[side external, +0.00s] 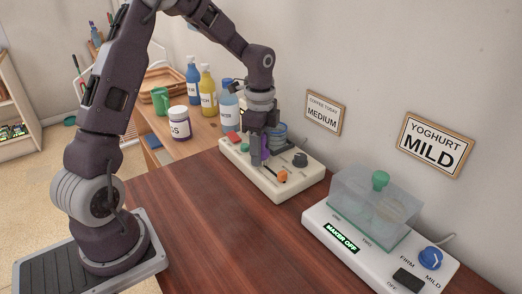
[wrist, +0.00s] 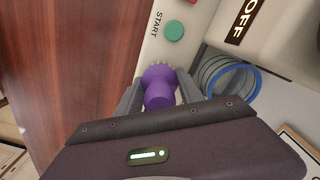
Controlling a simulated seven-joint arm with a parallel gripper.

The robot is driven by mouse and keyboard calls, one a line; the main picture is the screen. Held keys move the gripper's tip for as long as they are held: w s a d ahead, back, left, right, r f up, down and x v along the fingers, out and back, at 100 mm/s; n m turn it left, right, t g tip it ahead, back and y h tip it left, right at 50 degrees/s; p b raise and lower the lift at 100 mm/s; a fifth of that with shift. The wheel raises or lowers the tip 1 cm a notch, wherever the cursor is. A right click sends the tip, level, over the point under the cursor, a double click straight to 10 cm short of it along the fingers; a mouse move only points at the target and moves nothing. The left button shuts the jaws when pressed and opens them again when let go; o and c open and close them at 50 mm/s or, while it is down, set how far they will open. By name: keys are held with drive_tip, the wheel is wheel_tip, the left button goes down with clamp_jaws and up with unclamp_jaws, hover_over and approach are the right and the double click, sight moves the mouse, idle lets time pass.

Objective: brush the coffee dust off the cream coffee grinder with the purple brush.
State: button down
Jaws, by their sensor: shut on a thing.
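The cream coffee grinder (side external: 240,158) sits on the wooden worktop near the wall in the side external view. It has a red part, a green button, a dark knob and an orange slider knob. My gripper (side external: 261,152) is over the grinder, fingers pointing down, shut on the purple brush (side external: 265,151). In the wrist view the brush (wrist: 160,86) sits between the fingers, with its pale bristles toward the cream panel and the green START button (wrist: 174,31). I cannot tell whether the bristles touch the panel. No coffee dust can be made out.
A blue-rimmed clear container (wrist: 232,82) is close beside the brush. A yoghurt maker (side external: 345,238) with a clear lid stands at the front right. A labelled jar (side external: 180,124), a green mug (side external: 160,102) and several bottles stand behind. The worktop's (side external: 215,225) left part is clear.

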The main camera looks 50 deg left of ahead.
sight(264, 137)
drive_tip(key=shift+a, duration=1.1)
drive_tip(key=shift+d, duration=1.8)
drive_tip(key=shift+a, duration=1.75)
drive_tip(key=shift+d, duration=1.6)
drive_tip(key=shift+d+r, duration=0.15)
drive_tip(key=shift+d, duration=0.05)
drive_tip(key=shift+r, duration=3.95)
